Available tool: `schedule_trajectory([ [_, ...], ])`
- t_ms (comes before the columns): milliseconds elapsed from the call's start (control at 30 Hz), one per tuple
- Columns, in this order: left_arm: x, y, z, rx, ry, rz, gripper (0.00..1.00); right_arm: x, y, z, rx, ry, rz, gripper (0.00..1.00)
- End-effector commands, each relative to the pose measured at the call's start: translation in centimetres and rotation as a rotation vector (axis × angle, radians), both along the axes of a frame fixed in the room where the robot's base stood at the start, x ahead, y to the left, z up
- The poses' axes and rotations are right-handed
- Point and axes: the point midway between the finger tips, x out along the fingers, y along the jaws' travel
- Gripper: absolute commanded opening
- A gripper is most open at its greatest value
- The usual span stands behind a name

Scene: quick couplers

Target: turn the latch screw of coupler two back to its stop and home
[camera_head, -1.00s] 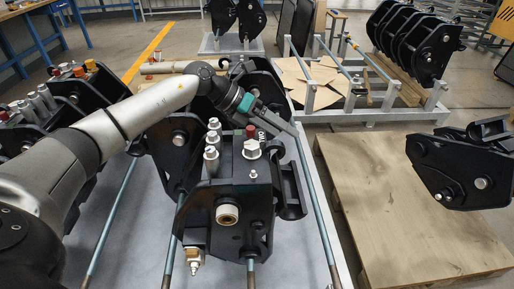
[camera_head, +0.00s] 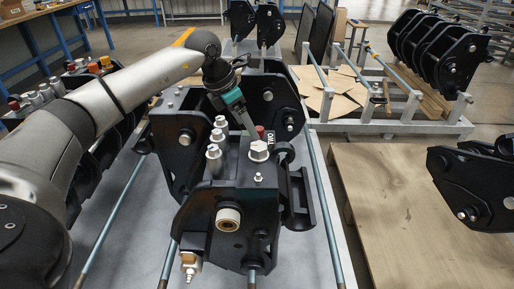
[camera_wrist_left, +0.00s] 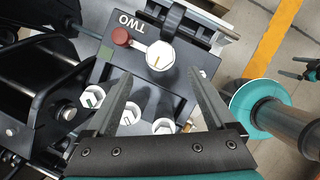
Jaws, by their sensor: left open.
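Coupler two (camera_head: 205,235) is a black block standing on a frame in the middle of the head view. My left gripper (camera_head: 250,130) points down just behind the hex head. In the wrist view its two fingers (camera_wrist_left: 160,78) are apart and empty, with the head beyond and between their tips.
Several smaller hex fittings (camera_head: 217,136) stand in a row left of the screw. Another coupler with colored caps (camera_head: 90,72) is at far left. A wooden pallet (camera_head: 395,215) with a black coupler (camera_head: 475,185) lies to the right.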

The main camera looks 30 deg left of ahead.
Motion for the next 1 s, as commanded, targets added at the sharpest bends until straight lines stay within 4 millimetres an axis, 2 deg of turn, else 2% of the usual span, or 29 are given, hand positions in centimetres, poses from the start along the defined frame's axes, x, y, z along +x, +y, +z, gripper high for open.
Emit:
schedule_trajectory([
  [33,0.2,-0.2,-0.9,-0.002,0.001,-0.001,0.89,0.2,0.2,0.2,0.003,-0.003,0.0,1.0],
  [600,2.6,-1.4,-7.3,-0.002,0.0,0.001,0.89,2.6,1.3,4.9,0.019,-0.038,-0.004,1.0],
  [800,3.0,-1.7,-8.3,-0.002,0.001,-0.001,0.89,3.0,1.4,5.8,0.021,-0.05,-0.005,1.0],
  [1000,3.0,-1.7,-8.4,-0.001,0.0,0.0,0.89,3.1,1.4,6.0,0.021,-0.053,-0.005,1.0],
])
